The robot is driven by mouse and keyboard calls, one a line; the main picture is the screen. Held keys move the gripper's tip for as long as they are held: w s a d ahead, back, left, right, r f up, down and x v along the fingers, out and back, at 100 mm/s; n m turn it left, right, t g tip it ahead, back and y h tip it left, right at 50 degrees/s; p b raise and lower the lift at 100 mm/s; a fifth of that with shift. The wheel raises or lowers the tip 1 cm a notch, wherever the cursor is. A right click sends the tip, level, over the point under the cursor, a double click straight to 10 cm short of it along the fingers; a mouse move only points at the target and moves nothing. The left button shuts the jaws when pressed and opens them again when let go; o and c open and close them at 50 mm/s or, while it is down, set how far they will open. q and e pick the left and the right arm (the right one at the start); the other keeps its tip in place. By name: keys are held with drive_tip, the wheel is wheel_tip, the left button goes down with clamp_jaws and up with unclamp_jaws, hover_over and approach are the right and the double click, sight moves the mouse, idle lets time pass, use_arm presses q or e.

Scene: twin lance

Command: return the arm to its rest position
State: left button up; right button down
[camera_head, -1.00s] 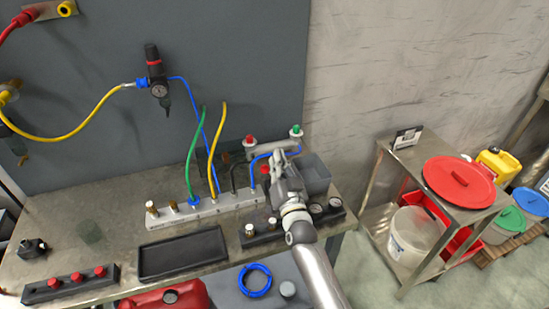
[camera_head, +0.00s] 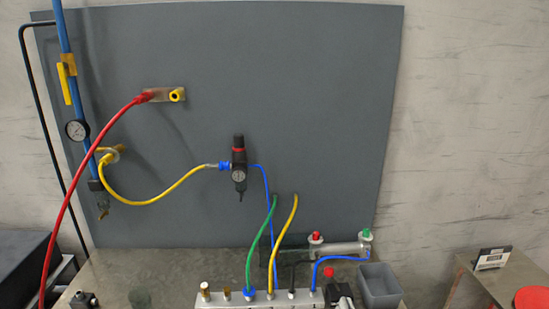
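The top of my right gripper (camera_head: 340,291) shows at the bottom edge of the head view, dark and just left of the grey bin (camera_head: 378,286). Its fingers cannot be made out, and the rest of the arm is below the picture. My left gripper is not in view. The manifold block (camera_head: 232,299) with brass fittings and green, yellow and blue hoses lies to the left of the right gripper. A blue hose (camera_head: 318,268) passes close to it, up to a metal cylinder (camera_head: 338,251) with red and green caps.
A grey back panel (camera_head: 310,70) carries a regulator (camera_head: 239,172), a gauge (camera_head: 76,130) and red and yellow hoses. A metal side table (camera_head: 512,270) with a red lid (camera_head: 533,297) stands at the right. The bench (camera_head: 180,262) has clear room near the panel.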

drive_tip(key=s+d+f+n+g, duration=0.1)
drive_tip(key=s+f+n+g, duration=0.3)
drive_tip(key=s, duration=0.6)
drive_tip(key=s+d+f+m+g, duration=0.1)
drive_tip(key=s+f+g, duration=0.3)
drive_tip(key=s, duration=0.5)
drive_tip(key=s+d+f+n+g, duration=0.1)
drive_tip(key=s+f+n+g, duration=0.1)
drive_tip(key=s+g, duration=0.6)
drive_tip(key=s+f+b, duration=0.1)
drive_tip(key=s+f, duration=0.1)
drive_tip(key=f, duration=1.2)
drive_tip(key=s+f+b, duration=0.1)
drive_tip(key=s+f, duration=0.1)
drive_tip(key=f, duration=1.3)
drive_tip(key=s+d+f+h, duration=0.1)
drive_tip(key=s+d+f, duration=0.1)
drive_tip(key=s+f, duration=1.4)
drive_tip(key=shift+d+b, duration=0.35)
drive_tip(key=shift+b, duration=0.05)
